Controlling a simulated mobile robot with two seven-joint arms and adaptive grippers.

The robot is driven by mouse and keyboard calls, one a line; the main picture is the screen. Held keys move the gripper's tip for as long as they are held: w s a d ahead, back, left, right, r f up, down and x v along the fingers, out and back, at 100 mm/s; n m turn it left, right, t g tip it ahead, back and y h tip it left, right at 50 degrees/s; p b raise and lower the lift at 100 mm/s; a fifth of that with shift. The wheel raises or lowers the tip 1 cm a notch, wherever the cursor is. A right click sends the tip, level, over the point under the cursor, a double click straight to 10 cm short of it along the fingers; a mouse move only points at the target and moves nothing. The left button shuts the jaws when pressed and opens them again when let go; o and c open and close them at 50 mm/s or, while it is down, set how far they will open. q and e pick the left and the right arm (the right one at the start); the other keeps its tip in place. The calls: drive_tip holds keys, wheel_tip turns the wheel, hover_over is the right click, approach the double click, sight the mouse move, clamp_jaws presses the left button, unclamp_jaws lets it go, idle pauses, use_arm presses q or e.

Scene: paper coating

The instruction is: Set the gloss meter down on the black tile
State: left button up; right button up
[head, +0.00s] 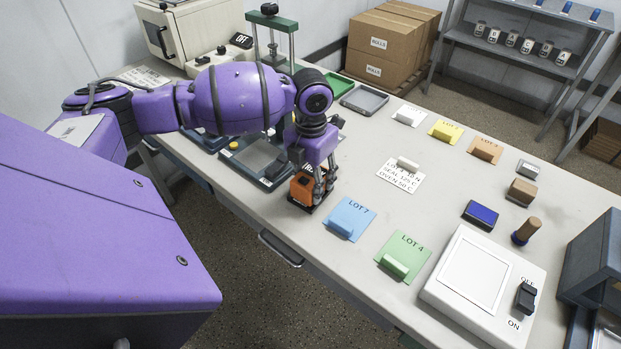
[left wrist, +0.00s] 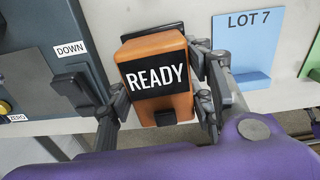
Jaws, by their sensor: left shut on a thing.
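The gloss meter (head: 302,188) is an orange block. In the left wrist view the gloss meter (left wrist: 158,75) shows a black face reading READY. My left gripper (head: 315,184) is shut on it, with one finger on each side in the left wrist view (left wrist: 160,98). The black tile (head: 308,208) shows as a dark edge under the meter near the table's front edge; most of it is hidden by the meter and fingers. I cannot tell whether the meter touches the tile. My right gripper is not in view.
A dark device (head: 238,151) with a DOWN switch (left wrist: 76,88) stands close left of the meter. The blue LOT 7 card (head: 349,214) lies close on the right, the green LOT 4 card (head: 411,247) beyond it. A white lightbox (head: 445,290) stands farther right.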

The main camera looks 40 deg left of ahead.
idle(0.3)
use_arm(q)
drive_tip(key=o, duration=1.5)
